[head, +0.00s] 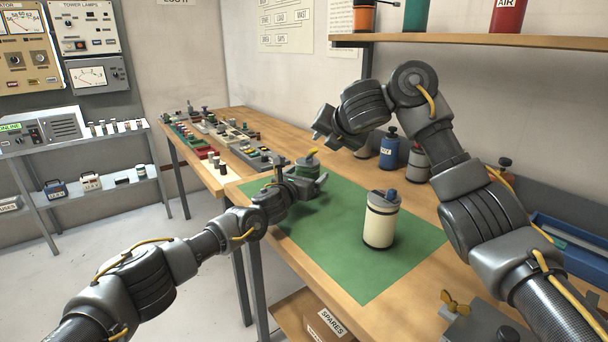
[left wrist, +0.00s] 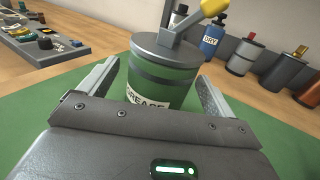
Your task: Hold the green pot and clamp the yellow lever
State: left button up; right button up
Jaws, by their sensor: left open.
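The green pot (head: 308,168) stands upright at the far left part of the green mat (head: 345,268). It has a grey lid and a label reading "GREASE", partly hidden, in the left wrist view (left wrist: 160,82). The yellow lever (head: 312,152) rises from its lid; its yellow knob (left wrist: 213,8) is cut by the top edge of the left wrist view. My left gripper (head: 301,177) is open, with one finger on each side of the pot; whether they touch it is unclear. My right gripper (head: 329,126) hangs above and behind the pot, apart from it; its jaws are unclear.
A cream canister (head: 381,222) stands on the mat to the right. Blue "DRY" bottle (head: 389,149) and other bottles stand near the wall. Trays of small parts (head: 222,137) fill the far left bench. A shelf (head: 480,41) overhangs the back; a blue bin (head: 575,240) is at right.

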pick_arm(q)
jog(key=shift+w+d, duration=0.35)
jog(key=shift+w, duration=0.2)
jog(key=shift+c, duration=0.2)
jog(key=c, duration=1.3)
